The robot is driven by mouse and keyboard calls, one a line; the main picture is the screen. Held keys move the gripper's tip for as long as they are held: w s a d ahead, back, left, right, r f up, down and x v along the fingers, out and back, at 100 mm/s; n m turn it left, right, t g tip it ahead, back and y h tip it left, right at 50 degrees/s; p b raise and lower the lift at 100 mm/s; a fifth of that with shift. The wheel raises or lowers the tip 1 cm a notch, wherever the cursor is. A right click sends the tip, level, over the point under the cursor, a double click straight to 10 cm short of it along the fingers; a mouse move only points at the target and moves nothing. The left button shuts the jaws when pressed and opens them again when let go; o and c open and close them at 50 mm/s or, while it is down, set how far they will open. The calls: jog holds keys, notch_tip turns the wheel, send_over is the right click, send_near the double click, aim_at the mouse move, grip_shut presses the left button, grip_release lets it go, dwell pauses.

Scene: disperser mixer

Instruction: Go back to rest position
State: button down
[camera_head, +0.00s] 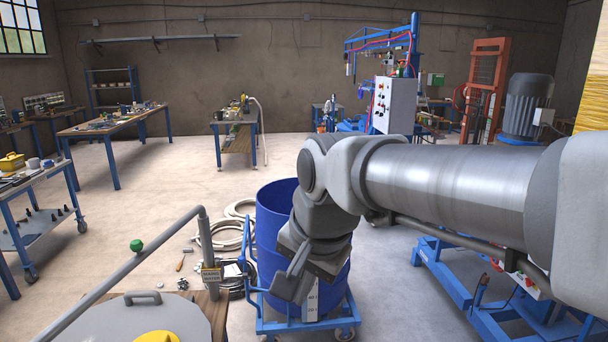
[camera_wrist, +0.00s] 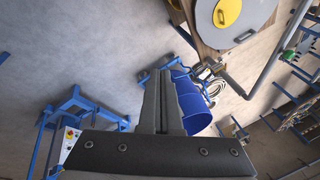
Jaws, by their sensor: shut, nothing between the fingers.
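My gripper (camera_head: 292,287) hangs from my arm in front of the blue drum in the head view, pointing down and to the left. In the wrist view my gripper (camera_wrist: 162,75) has its two fingers pressed together with nothing between them. The blue drum (camera_head: 273,215) stands on a blue wheeled cart (camera_head: 262,325); my wrist and gripper hide part of it. The drum also shows in the wrist view (camera_wrist: 193,103), just right of the fingers.
A round grey lid (camera_head: 130,325) with a yellow disc lies at the bottom left, beside a pipe rail with a green knob (camera_head: 136,246). A blue frame (camera_head: 470,290) stands right. Hoses (camera_head: 225,235) lie behind the drum. Workbenches (camera_head: 115,125) stand farther back, with open floor between.

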jog(key=s+d+f+n+t+h, duration=0.1)
jog(key=s+d+f+n, duration=0.1)
jog(key=s+d, duration=0.3)
jog(key=s+d+f+n+h, duration=0.1)
jog(key=s+d, duration=0.4)
jog(key=d, duration=0.5)
jog(key=shift+f+n+t+b, duration=0.35)
jog(key=shift+f+n, duration=0.5)
jog(key=shift+n, duration=0.55)
